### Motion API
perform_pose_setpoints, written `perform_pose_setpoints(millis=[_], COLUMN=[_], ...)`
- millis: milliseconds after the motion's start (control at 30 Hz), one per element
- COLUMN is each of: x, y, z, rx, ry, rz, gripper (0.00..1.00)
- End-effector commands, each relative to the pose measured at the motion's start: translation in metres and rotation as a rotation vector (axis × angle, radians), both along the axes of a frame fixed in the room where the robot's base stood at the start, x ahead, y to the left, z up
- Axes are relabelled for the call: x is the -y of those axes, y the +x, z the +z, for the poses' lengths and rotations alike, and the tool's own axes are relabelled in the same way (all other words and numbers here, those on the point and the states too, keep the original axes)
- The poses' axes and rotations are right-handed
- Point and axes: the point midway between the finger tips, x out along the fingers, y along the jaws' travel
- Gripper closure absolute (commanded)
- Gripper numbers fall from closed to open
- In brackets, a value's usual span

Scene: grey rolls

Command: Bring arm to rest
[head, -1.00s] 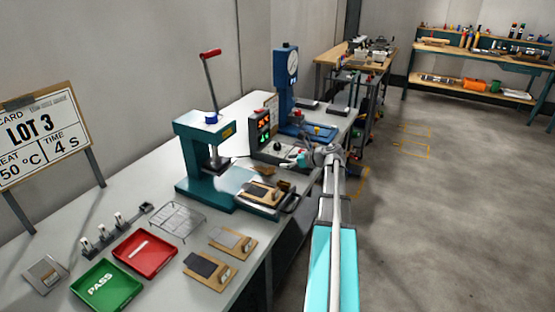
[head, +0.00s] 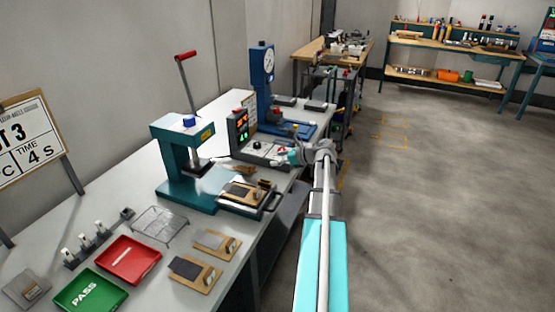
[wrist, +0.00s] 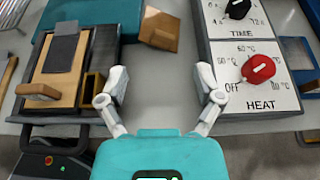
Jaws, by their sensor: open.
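My gripper (wrist: 161,82) is open and empty in the wrist view, its two fingers apart above the bench's front edge. Between the fingers I see only the grey bench top (wrist: 160,65). The red HEAT knob (wrist: 258,69) on the control box is to the right of the right finger. The wooden board with a grey piece (wrist: 62,62) on a black sliding tray is to the left. In the head view my gripper (head: 284,156) is small, beside the control box (head: 240,132), with my arm reaching forward; finger detail is hard to tell there.
A teal press (head: 180,160) with a red-handled lever stands left of the control box, and a blue gauge stand (head: 262,85) behind it. A red tray (head: 108,273), a green PASS tray (head: 68,296) and a wire rack (head: 160,223) lie nearer. Open floor (head: 420,190) lies to the right.

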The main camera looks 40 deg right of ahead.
Motion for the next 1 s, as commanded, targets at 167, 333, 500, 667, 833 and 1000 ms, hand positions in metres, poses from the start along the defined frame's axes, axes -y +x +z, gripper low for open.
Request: perform_pose_setpoints(millis=[167, 333, 500, 667, 833, 1000], x=[0.000, 0.000, -0.011, -0.040, -0.091, -0.145], y=[0.000, 0.000, 0.004, 0.013, 0.025, 0.033], z=[0.000, 0.000, 0.000, -0.002, -0.006, -0.011], rx=[0.000, 0.000, -0.005, -0.020, -0.039, -0.048], ry=[0.000, 0.000, -0.026, -0.111, -0.262, -0.429], rz=[0.000, 0.000, 0.025, 0.104, 0.250, 0.427], gripper=[0.16, 0.16, 0.16, 0.16, 0.16, 0.16])
